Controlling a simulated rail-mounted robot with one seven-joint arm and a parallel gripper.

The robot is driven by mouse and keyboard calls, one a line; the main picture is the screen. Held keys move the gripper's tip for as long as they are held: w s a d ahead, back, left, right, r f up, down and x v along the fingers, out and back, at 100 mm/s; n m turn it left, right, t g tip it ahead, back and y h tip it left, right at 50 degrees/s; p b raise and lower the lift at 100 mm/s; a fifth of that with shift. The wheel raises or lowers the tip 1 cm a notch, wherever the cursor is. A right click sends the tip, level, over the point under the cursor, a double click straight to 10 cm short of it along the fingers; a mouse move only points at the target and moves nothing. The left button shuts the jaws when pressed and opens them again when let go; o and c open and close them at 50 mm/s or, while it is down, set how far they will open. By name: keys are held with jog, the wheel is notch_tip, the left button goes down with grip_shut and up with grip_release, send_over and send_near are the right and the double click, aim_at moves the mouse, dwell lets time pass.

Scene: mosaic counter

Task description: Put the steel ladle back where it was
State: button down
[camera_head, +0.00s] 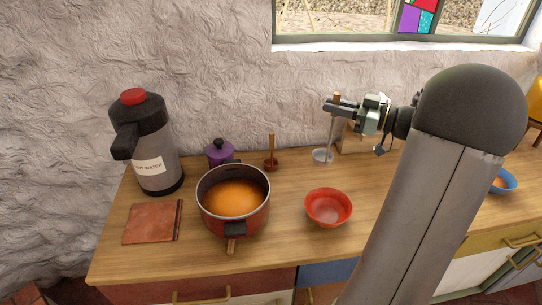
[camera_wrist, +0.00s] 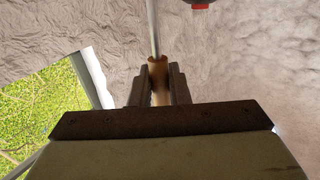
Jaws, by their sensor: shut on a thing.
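The steel ladle (camera_head: 332,135) has a wooden grip and a long thin steel shaft. It hangs nearly upright, with its round bowl (camera_head: 322,156) at the bottom, over the back of the counter. Whether the bowl touches the counter I cannot tell. My gripper (camera_head: 336,106) is shut on the wooden grip near its top. In the wrist view, the ladle's wooden grip (camera_wrist: 158,72) sits between my two fingers (camera_wrist: 156,85), and the steel shaft runs up out of the picture.
A pot of orange soup (camera_head: 235,198) stands left of the ladle, with a red bowl (camera_head: 328,207) in front. A wooden-handled utensil (camera_head: 271,155), a purple lidded jar (camera_head: 219,152) and a hot-water flask (camera_head: 152,143) stand further left. A blue bowl (camera_head: 505,183) is at right.

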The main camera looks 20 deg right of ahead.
jog(key=w+a+f+p, duration=0.3)
jog(key=w+f, duration=0.9)
jog(key=shift+w+a+f, duration=0.25)
jog(key=shift+a+f, duration=0.05)
jog(key=shift+a, duration=0.05)
jog(key=shift+f, duration=0.2)
jog(key=c, duration=1.4)
grip_release()
jog(key=shift+o, duration=0.2)
jog(key=shift+r, duration=0.1)
jog(key=b+v, duration=0.2)
jog(key=v, duration=1)
jog(key=shift+r, duration=0.1)
